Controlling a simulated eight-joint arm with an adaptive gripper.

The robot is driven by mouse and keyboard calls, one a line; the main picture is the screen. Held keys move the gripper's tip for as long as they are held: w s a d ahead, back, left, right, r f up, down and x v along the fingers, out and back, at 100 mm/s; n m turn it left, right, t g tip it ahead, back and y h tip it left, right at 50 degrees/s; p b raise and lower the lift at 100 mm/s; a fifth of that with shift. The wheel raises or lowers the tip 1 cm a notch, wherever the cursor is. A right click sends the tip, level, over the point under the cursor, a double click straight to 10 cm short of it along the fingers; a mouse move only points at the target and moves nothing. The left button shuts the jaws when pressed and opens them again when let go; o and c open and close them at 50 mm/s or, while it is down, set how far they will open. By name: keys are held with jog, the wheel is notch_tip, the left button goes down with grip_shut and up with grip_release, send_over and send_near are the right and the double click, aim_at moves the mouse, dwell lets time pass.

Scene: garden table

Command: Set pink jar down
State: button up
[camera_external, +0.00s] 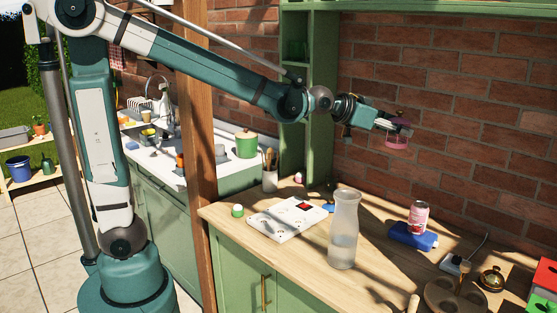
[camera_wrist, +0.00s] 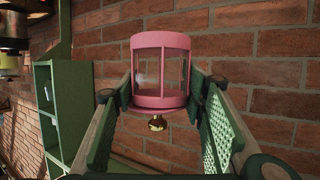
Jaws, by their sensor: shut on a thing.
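The pink jar (camera_wrist: 161,101) has a pink rim, a pink base and clear panels. A small brass-coloured knob (camera_wrist: 157,124) shows at its lower end in the wrist view. My gripper (camera_wrist: 160,95) is shut on the jar, with one finger on each side. In the external view, my gripper (camera_external: 408,129) holds the pink jar (camera_external: 396,143) in the air, near the brick wall and well above the wooden countertop (camera_external: 300,258). The jar touches nothing else that I can see.
A green shelf (camera_external: 312,100) stands against the wall. Some bare wood lies around the carafe.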

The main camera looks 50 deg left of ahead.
jog(key=s+d+f+m+g+h, duration=0.1)
jog(key=s+d+m+h, duration=0.1)
jog(key=s+d, duration=0.5)
jog(key=s+d+f+m+g+h, duration=0.1)
jog(key=s+d, duration=0.3)
jog(key=d, duration=0.7)
jog(key=s+f, duration=0.4)
jog(key=f, duration=0.3)
jog(key=s+a+f+n+y+b, duration=0.1)
jog(key=s+f, duration=0.3)
jog(key=f, duration=0.4)
jog(key=s+a+f+t, duration=0.1)
jog(key=s+f, duration=0.2)
jog(key=f, duration=0.4)
jog(key=shift+s+f+n+y+b, duration=0.3)
jog(key=shift+s+f, duration=0.05)
jog(key=shift+s, duration=0.05)
jog(key=shift+f, duration=0.15)
jog(key=shift+f+b, duration=0.95)
jog(key=shift+f, duration=1.85)
jog(key=shift+f+b, duration=0.75)
jog(key=shift+f, duration=1.3)
